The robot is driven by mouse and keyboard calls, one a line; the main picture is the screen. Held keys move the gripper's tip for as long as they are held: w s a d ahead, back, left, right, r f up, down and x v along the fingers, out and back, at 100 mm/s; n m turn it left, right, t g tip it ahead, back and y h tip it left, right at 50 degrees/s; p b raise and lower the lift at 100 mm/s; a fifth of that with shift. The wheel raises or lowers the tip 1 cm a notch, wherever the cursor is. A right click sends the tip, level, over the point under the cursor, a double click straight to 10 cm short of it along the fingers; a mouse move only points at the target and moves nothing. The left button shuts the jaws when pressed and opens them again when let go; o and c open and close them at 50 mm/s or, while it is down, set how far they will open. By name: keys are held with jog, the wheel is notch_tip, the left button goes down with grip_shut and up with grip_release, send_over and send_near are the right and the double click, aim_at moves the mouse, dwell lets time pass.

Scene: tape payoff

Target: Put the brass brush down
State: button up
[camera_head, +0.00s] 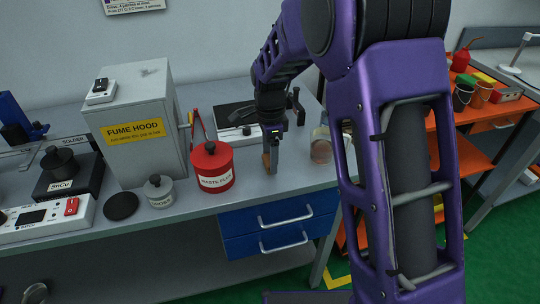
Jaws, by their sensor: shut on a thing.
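My gripper (271,158) points down over the grey bench top, near its front edge, right of the red waste flux can (212,167). It is shut on a small tan-brown piece, the brass brush (266,163), of which only a narrow strip shows beside the fingers. The rest of the brush is hidden by the gripper. I cannot tell whether the brush touches the bench top (240,185).
A grey fume hood box (140,125) stands left of the can, with a small lidded grey pot (159,190) in front. A black-topped device (235,115) lies behind my gripper. A glass jar (321,148) stands to its right, partly behind my arm.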

jog(key=o, duration=1.2)
jog(key=shift+c, duration=0.2)
notch_tip(320, 180, up, 12)
jog(key=p, duration=0.2)
jog(key=shift+r, duration=0.1)
